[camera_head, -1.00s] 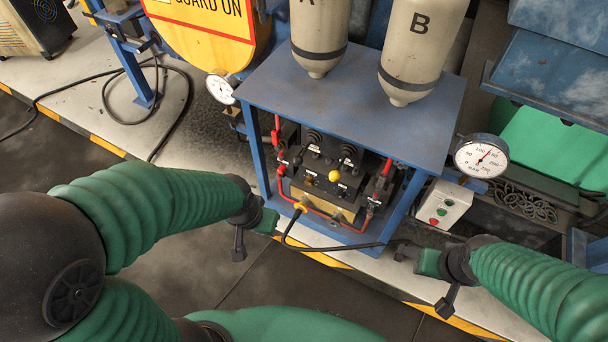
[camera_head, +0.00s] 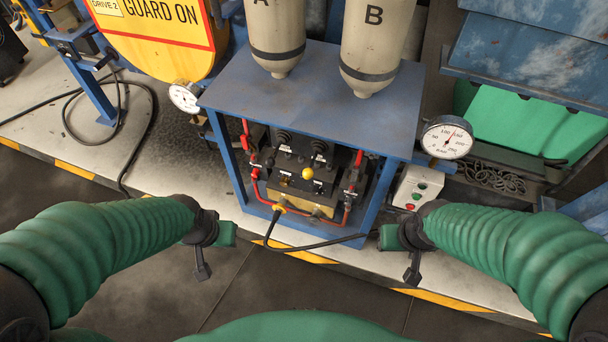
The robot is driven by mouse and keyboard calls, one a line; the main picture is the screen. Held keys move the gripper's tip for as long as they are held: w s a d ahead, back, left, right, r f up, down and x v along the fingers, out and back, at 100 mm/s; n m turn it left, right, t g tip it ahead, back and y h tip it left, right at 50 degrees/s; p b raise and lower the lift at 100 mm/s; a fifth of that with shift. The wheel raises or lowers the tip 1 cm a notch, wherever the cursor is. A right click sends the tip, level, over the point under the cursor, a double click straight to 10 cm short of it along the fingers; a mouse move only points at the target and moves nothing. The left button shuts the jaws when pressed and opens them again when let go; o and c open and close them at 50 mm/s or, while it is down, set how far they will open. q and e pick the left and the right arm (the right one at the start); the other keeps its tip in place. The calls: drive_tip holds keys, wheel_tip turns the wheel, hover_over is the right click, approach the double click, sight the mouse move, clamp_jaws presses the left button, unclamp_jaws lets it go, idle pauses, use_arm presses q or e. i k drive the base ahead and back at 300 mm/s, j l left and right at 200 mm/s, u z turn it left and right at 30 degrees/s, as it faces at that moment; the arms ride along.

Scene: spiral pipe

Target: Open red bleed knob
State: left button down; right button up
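The valve panel (camera_head: 310,175) sits inside a blue-framed stand, with red pipes, dark fittings and a yellow ball knob (camera_head: 307,173). Red handles show at its left (camera_head: 246,134) and right (camera_head: 358,158) sides. I cannot tell which red part is the bleed knob. My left gripper (camera_head: 226,234) is in front of the stand's lower left corner, apart from the panel. My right gripper (camera_head: 388,237) is by the stand's lower right, beside a black hose (camera_head: 320,246); I cannot tell whether they touch. Both grippers are too small to read their fingers.
The stand's blue top (camera_head: 320,105) overhangs the panel, with cylinders A (camera_head: 275,30) and B (camera_head: 375,45) above. A gauge (camera_head: 446,138) and a button box (camera_head: 416,188) are at right, another gauge (camera_head: 185,97) at left.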

sight(256, 173)
drive_tip(key=j+u, duration=0.55)
drive_tip(key=u, duration=0.25)
drive_tip(key=j+u, duration=0.4)
drive_tip(key=i+l, duration=0.05)
drive_tip(key=l, duration=0.05)
